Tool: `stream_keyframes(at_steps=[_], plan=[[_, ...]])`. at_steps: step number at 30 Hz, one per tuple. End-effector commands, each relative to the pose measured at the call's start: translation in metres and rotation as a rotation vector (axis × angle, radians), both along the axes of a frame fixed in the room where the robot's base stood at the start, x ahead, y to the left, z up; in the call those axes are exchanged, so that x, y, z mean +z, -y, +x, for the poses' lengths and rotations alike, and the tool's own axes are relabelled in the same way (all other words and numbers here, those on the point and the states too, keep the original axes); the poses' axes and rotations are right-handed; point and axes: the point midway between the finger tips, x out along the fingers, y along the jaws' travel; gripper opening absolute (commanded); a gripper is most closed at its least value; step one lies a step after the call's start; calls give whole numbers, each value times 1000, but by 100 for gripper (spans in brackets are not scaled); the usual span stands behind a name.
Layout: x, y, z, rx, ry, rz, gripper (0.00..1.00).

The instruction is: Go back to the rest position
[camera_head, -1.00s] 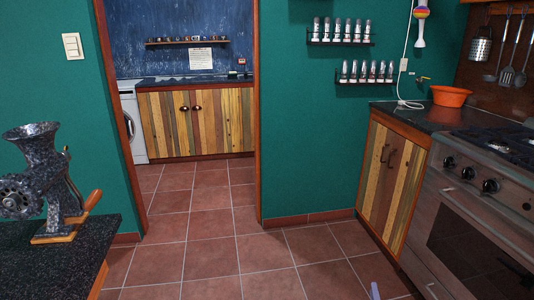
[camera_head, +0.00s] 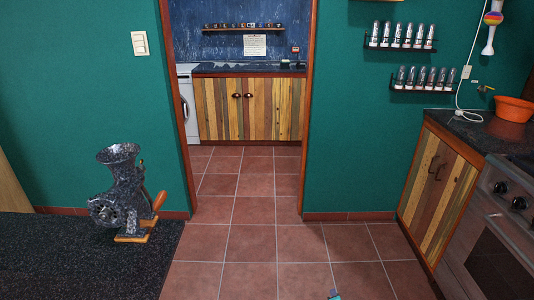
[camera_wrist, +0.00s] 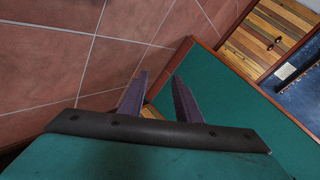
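My gripper (camera_wrist: 160,77) shows in the wrist view with two purple fingers spread apart and nothing between them. Its fingers point toward a green wall and the reddish tiled floor, away from any object. In the head view only a small teal and purple tip shows at the bottom edge, seemingly part of my arm; the rest of the arm is out of frame there.
A dark countertop (camera_head: 70,265) with a speckled grinder (camera_head: 122,195) is at the left. A doorway opens ahead to wooden cabinets (camera_head: 250,108). A stove (camera_head: 495,235), a wooden cabinet (camera_head: 437,190) and an orange bowl (camera_head: 511,108) are at the right. The tiled floor (camera_head: 250,245) between is clear.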

Motion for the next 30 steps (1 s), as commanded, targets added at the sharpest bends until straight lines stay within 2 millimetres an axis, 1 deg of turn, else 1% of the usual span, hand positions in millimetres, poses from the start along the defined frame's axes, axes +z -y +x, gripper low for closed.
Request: stream_keyframes(at_steps=[1, 3, 6, 8, 12, 14, 18, 25, 30], plan=[[8, -15, -10, 28, -53, -21, 31], [5, -31, -23, 67, -131, -53, 31], [1, -51, -45, 129, -244, -95, 31], [-1, -60, -59, 162, -312, -126, 31], [-5, -80, -95, 260, -468, -183, 31], [-7, -87, -112, 305, -535, -205, 31], [-8, -99, -153, 413, -688, -247, 31], [-9, -106, -224, 603, -933, -276, 31], [-2, -110, -276, 767, -1097, -265, 31]])
